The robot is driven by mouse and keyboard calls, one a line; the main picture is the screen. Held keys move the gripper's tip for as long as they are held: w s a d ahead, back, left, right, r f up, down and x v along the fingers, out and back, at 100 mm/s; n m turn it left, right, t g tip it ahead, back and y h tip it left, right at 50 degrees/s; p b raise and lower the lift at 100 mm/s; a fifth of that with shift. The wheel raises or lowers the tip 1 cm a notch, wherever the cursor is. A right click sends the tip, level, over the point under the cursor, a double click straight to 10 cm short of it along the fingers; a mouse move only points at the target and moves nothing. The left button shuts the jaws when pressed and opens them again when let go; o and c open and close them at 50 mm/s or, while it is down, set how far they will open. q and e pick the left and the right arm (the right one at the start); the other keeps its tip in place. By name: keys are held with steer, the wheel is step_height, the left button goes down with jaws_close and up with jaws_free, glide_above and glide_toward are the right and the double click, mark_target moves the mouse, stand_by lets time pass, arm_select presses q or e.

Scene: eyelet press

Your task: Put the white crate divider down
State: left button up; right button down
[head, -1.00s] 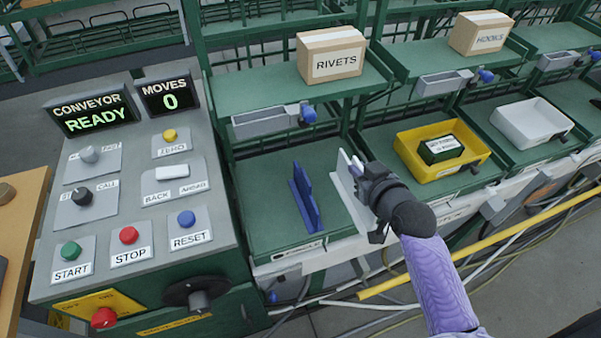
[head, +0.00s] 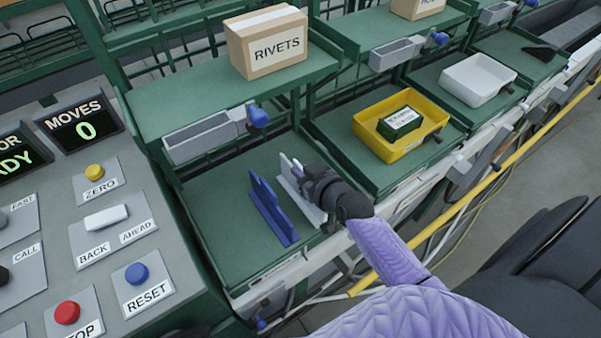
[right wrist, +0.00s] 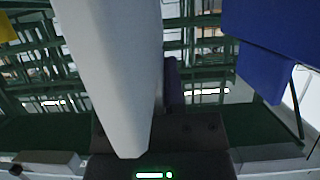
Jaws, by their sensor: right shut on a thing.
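The white crate divider (head: 291,183) is upright in my right gripper (head: 303,178), at the right side of the left green shelf bay. The gripper is shut on it. It also fills the left middle of the right wrist view (right wrist: 112,70), between the dark jaws. Whether its lower edge touches the shelf cannot be told; the gripper hides part of it. A blue divider (head: 270,208) stands just left of it, apart from it, and shows at the upper right of the right wrist view (right wrist: 265,40). My left gripper is not in view.
The green shelf (head: 215,205) is bare left of the blue divider. A yellow bin (head: 375,147) with a green box (head: 400,122) is in the bay to the right, a white bin (head: 478,80) beyond. A RIVETS box (head: 270,50) sits above. The control panel (head: 165,255) is at left.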

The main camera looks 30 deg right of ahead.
steer(key=c, duration=0.7)
jaws_free()
steer(key=shift+c, duration=0.2)
steer(key=shift+r, duration=0.1)
steer(key=shift+s+r, duration=0.15)
steer(key=shift+s, duration=0.1)
steer(key=a+p+v, duration=0.1)
steer(key=p+v, duration=0.2)
steer(key=v, duration=0.8)
steer(key=s+f+g, duration=0.2)
steer(key=s+f, duration=0.1)
steer(key=f, duration=0.5)
steer(key=s+f+g, duration=0.3)
steer(key=s+f, duration=0.1)
steer(key=f, duration=0.3)
steer(key=s+a+f+n+g, duration=0.1)
steer(key=s+f+g, duration=0.2)
steer(key=s+f, duration=0.3)
steer(key=s+a+f+g+h, duration=0.1)
steer(key=s+f+g, duration=0.3)
steer(key=s, duration=0.9)
step_height(320, 180, down, 4)
steer(key=shift+a+r+n+g, duration=0.2)
steer(key=shift+a+n+g, duration=0.15)
steer(key=shift+a, duration=0.45)
steer(key=shift+s, duration=0.15)
